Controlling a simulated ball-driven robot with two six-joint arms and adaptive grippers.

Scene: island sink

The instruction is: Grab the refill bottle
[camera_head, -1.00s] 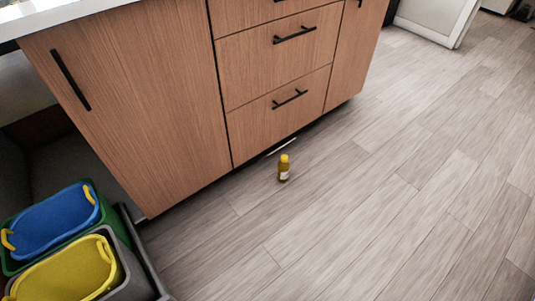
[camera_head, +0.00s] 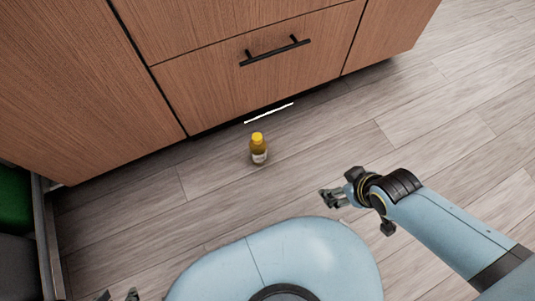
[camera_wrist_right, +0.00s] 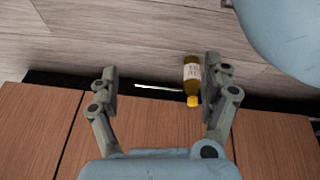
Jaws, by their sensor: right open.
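The refill bottle (camera_head: 258,150), amber with a yellow cap and a pale label, stands upright on the floor in front of the cabinet. My right gripper (camera_head: 331,198) is open and empty, right of the bottle and nearer to me. In the right wrist view, the bottle (camera_wrist_right: 192,78) shows between the two spread fingers of the right gripper (camera_wrist_right: 158,78), close beside the right-hand finger in the picture; no contact shows. Only dark tips of my left gripper (camera_head: 118,296) show at the bottom left edge; the rest is out of frame.
The wooden cabinet (camera_head: 230,85) with a black handle (camera_head: 275,50) rises behind the bottle. A thin white strip (camera_head: 269,113) lies at its base. A green bin (camera_head: 14,198) stands at the left edge. The floor (camera_head: 470,150) to the right is clear.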

